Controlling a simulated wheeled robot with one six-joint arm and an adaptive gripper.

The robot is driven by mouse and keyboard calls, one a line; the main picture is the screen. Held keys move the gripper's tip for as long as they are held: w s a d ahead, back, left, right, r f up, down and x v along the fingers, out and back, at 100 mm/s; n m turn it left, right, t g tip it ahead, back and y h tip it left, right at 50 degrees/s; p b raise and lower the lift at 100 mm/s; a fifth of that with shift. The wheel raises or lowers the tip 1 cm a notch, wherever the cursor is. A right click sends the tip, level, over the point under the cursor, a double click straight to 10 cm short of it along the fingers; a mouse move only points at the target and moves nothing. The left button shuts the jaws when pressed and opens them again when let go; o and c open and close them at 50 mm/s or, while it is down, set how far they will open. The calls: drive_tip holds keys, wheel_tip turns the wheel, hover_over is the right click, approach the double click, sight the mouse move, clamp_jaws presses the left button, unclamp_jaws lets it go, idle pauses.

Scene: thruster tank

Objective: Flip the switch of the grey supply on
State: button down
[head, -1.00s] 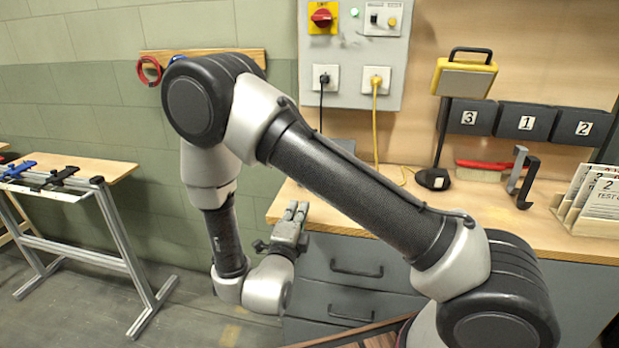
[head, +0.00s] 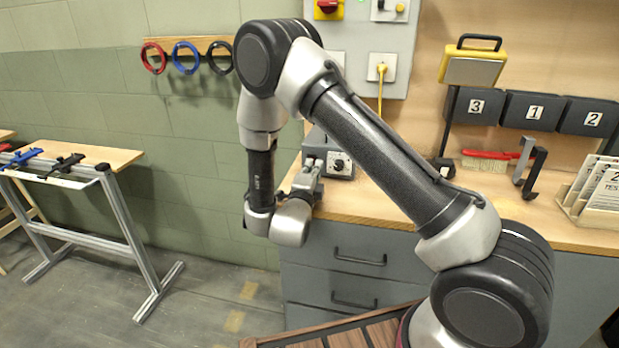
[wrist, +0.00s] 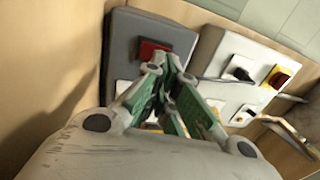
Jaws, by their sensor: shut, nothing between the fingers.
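The grey supply (head: 341,170) is a box with a dial on its front, at the back left of the bench. My arm covers part of it in the head view. In the wrist view the dark grey supply (wrist: 127,47) shows a red switch (wrist: 153,46) on its face. My gripper (wrist: 168,62) is shut and empty, its fingertips just in front of the lower edge of the red switch; I cannot tell whether they touch. In the head view my gripper (head: 312,164) is at the supply's left front. Whether the switch is on cannot be told.
A wall panel (head: 395,50) with a red knob and a yellow cable stands behind the bench (head: 385,206). A lamp-like yellow box (head: 474,69), dark bins (head: 533,110) and a card rack (head: 590,205) are at the right. The front bench top is clear.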

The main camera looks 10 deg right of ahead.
drive_tip(key=shift+w+d, duration=0.25)
drive_tip(key=shift+w, duration=0.2)
drive_tip(key=shift+r, duration=0.1)
drive_tip(key=shift+w+d+g, duration=0.1)
drive_tip(key=shift+w+g, duration=0.15)
drive_tip(key=shift+g, duration=0.05)
drive_tip(key=shift+s, duration=0.1)
